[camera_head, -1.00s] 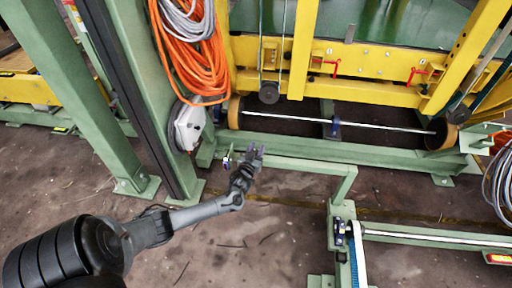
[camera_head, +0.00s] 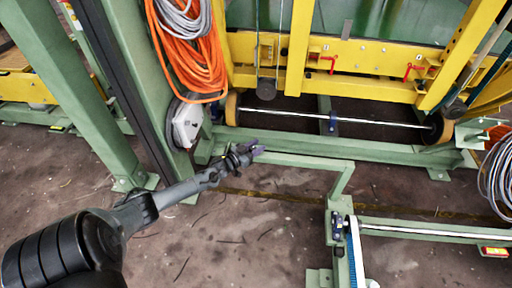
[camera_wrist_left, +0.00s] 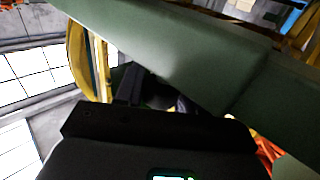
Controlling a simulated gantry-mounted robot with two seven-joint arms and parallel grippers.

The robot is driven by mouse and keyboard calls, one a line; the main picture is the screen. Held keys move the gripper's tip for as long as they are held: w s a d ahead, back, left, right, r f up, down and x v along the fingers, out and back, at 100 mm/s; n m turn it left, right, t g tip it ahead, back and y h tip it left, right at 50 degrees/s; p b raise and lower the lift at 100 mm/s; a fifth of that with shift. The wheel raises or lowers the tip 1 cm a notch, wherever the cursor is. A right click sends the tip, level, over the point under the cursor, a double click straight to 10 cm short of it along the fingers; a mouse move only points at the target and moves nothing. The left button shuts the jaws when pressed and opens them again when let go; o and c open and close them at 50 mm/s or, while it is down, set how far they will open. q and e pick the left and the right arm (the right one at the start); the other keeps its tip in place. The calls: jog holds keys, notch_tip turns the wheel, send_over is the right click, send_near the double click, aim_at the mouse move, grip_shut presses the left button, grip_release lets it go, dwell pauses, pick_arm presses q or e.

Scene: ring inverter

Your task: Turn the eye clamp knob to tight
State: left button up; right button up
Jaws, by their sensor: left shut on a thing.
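My left gripper (camera_head: 258,148) is at the near green frame bar (camera_head: 305,160), by its left end. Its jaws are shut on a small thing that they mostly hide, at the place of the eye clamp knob. The knob itself cannot be made out clearly. In the left wrist view, the dark fingers (camera_wrist_left: 155,92) reach up behind a broad green beam (camera_wrist_left: 185,55), which hides their tips. My right gripper is in neither view.
A green post (camera_head: 140,90) with an orange hose coil (camera_head: 195,65) and a grey-white box (camera_head: 186,125) stands left of the gripper. A yellow frame (camera_head: 355,60) and a roller shaft (camera_head: 380,122) lie behind. Open floor (camera_head: 240,240) is in front.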

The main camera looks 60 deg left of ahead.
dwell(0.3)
pick_arm(q)
jog(key=o, duration=0.9)
jog(key=shift+o, duration=0.2)
jog(key=shift+r, duration=0.15)
notch_tip(320, 180, up, 4)
jog(key=p, duration=0.3)
jog(key=w+d+r+p, duration=0.3)
jog(key=d+r+p, duration=0.3)
jog(key=d, duration=0.5)
jog(key=shift+w+d+r+p, duration=0.15)
jog(key=shift+w+r+p, duration=0.2)
jog(key=shift+p, duration=0.35)
jog(key=shift+s, duration=0.1)
